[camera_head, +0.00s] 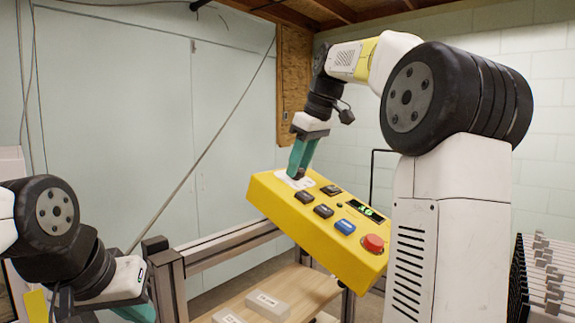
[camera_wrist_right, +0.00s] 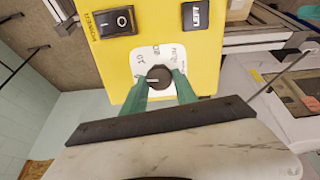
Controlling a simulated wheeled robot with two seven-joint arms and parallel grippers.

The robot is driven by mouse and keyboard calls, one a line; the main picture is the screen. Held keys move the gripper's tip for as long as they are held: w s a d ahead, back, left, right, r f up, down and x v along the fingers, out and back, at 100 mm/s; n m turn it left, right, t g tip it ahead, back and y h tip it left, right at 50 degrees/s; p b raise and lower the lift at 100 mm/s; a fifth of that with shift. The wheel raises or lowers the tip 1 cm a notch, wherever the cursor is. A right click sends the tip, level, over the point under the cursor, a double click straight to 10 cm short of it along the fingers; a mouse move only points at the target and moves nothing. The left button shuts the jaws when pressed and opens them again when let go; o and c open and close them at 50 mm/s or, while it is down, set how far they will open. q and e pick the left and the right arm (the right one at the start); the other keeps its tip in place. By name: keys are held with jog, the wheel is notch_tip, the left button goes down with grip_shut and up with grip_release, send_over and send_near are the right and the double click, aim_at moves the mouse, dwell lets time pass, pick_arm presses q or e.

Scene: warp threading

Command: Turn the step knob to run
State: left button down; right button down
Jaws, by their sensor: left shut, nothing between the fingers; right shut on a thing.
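The step knob (camera_wrist_right: 159,77) is a small black round knob with a pale pointer line, on a white dial plate (camera_wrist_right: 148,56) of the yellow control box. My right gripper (camera_wrist_right: 160,82) is shut on the knob, with one green finger on each side of it. In the head view the right gripper (camera_head: 299,172) reaches down to the white plate at the box's upper left. The dial lettering is too small to read surely. My left gripper (camera_head: 140,308) is low at the left, its green fingers cut off by the lower frame edge, away from the box.
The yellow control box (camera_head: 275,205) also carries black buttons, a blue button (camera_head: 345,226), a red button (camera_head: 373,243) and a small green display (camera_head: 365,211). Light blocks (camera_head: 267,304) lie on a wooden board below. A dark metal rack (camera_head: 540,275) stands at the right.

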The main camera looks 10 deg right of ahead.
jog(key=m, duration=0.7)
jog(key=shift+m, duration=0.4)
jog(key=m, duration=0.4)
jog(key=shift+d, duration=0.15)
jog(key=m, duration=0.9)
jog(key=shift+m, duration=0.3)
jog(key=shift+d+m, duration=0.1)
jog(key=shift+m, duration=2.1)
jog(key=c, duration=1)
grip_release()
